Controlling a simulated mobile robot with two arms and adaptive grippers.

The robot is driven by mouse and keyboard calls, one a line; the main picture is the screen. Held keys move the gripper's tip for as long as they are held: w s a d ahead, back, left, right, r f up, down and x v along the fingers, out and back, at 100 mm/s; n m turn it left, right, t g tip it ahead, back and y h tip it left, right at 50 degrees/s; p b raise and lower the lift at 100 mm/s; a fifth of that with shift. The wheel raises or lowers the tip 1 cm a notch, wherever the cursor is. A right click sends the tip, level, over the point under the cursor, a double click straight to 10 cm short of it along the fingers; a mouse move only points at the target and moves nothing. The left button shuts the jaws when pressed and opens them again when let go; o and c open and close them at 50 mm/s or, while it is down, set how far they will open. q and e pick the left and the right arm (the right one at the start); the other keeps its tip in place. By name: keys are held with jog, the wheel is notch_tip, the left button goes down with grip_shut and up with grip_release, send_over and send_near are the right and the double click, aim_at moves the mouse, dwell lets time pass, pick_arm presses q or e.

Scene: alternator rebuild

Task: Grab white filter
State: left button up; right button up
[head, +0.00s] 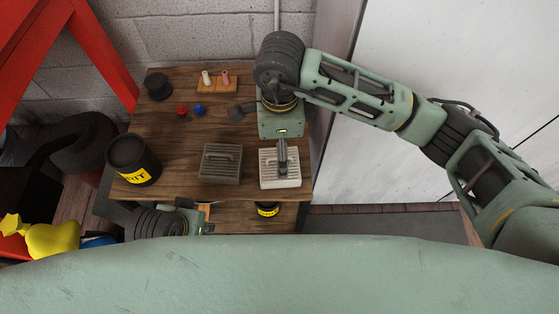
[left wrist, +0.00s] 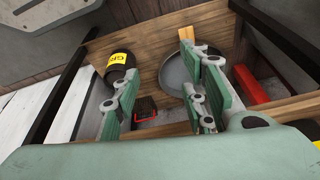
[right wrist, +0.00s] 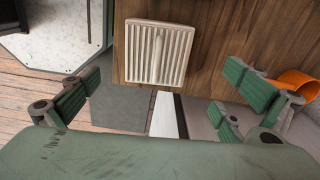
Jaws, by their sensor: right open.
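The white filter (head: 290,181) is a pale ribbed block with a raised handle, lying on the wooden table near its front right edge. In the right wrist view the white filter (right wrist: 141,55) is beyond my fingers, between their lines. My right gripper (head: 282,158) is above it in the head view; in its wrist view the fingers (right wrist: 158,95) are wide apart with nothing between them. My left gripper (head: 208,228) is low at the table's front; its fingers (left wrist: 160,100) are apart and empty in the left wrist view.
A darker grey ribbed filter (head: 220,163) lies to the left of the white one. A black can (head: 133,160) stands at the front left. Red and blue small parts (head: 200,109) and a wooden block with pegs (head: 217,86) are farther back. A shelf below holds a round pan (left wrist: 175,72).

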aim_at(267, 157)
jog(key=f, duration=0.4)
jog(key=f+b, duration=0.1)
jog(key=f, duration=0.2)
jog(key=shift+s, duration=0.25)
pick_arm(q)
jog(key=v, duration=0.4)
jog(key=shift+a, duration=0.1)
pick_arm(e)
jog(key=shift+c, duration=0.5)
jog(key=c, duration=1.2)
jog(key=shift+r, duration=0.1)
